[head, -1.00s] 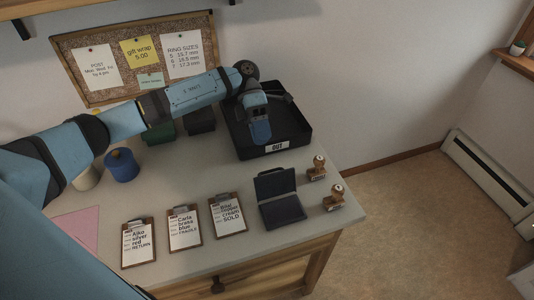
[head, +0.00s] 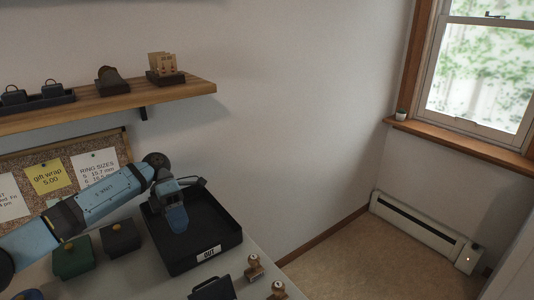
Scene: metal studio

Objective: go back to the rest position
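My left gripper (head: 177,218) points down over the black tray marked OUT (head: 222,247) on the worktop. Its fingertips are small and dark here, and I cannot tell whether they are open or shut or whether anything is between them. The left arm comes in from the lower left, above the green box and the dark box. My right gripper is not in view.
A green box (head: 73,257) and a dark box (head: 120,238) stand left of the tray. Stamps (head: 254,267) and an open black case (head: 212,289) are at the bottom. A wooden shelf (head: 180,91) hangs above. Floor at right (head: 345,262) is clear.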

